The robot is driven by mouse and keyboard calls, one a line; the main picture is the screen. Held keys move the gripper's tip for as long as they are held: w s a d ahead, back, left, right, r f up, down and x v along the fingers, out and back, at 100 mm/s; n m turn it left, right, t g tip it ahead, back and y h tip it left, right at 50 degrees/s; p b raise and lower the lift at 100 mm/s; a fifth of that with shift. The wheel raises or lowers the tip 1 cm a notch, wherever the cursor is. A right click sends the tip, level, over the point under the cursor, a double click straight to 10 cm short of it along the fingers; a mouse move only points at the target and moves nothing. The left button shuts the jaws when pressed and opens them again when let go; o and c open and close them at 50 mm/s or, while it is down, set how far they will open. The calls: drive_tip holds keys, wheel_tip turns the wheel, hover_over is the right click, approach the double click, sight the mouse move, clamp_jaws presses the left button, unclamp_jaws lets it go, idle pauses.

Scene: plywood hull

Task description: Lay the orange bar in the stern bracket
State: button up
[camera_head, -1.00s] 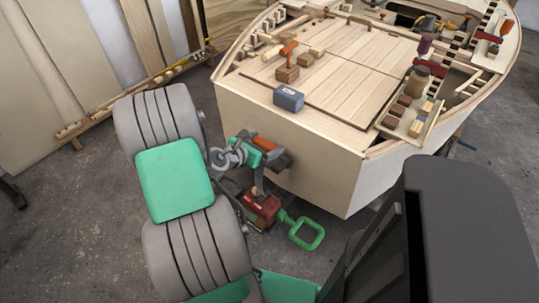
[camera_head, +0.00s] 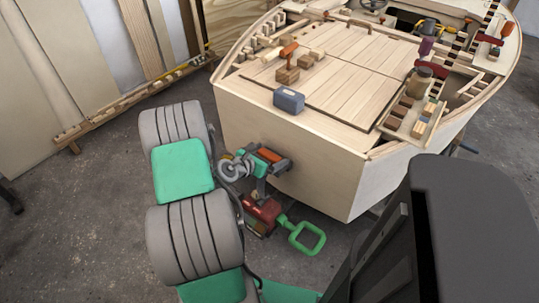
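The orange bar (camera_head: 271,155) shows as a short orange strip against the hull's stern face. It is at the dark grey stern bracket (camera_head: 284,165). Whether it rests fully in the bracket or just above it is too small to tell. My gripper (camera_head: 263,157), with green and grey parts, reaches in from the left and is at the bar. It appears shut on the bar, which has moved along with it. The fingertips are mostly hidden by my wrist and the bar.
A red tool with a green loop handle (camera_head: 307,238) is below the bracket, near the hull's bottom edge. A blue-grey box (camera_head: 289,100) sits on the deck (camera_head: 340,75) above the stern. Boards lean at the left; floor there is clear.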

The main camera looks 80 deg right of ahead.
drive_tip(key=shift+r, duration=0.3)
drive_tip(key=w+a+r+m+t+y+p, duration=0.1)
drive_tip(key=w+a+r+m+t+y, duration=0.2)
drive_tip(key=w+a, duration=0.8)
drive_tip(key=w+a+r+m+t+y+p, duration=0.15)
drive_tip(key=w+a+r+m, duration=0.35)
drive_tip(key=w+a, duration=0.65)
drive_tip(key=a+r+m+t+y, duration=0.1)
drive_tip(key=a+r+m+y, duration=0.1)
drive_tip(key=a, duration=1.3)
drive_tip(key=s+a+r+m+t+y, duration=0.1)
drive_tip(key=a+r+m+y, duration=0.2)
drive_tip(key=a, duration=1.3)
wheel_tip(320, 180, up, 3)
drive_tip(key=shift+r+t+y, duration=0.2)
drive_tip(key=shift+t+y, duration=0.15)
drive_tip(key=shift+y, duration=0.8)
drive_tip(key=shift+s, duration=0.1)
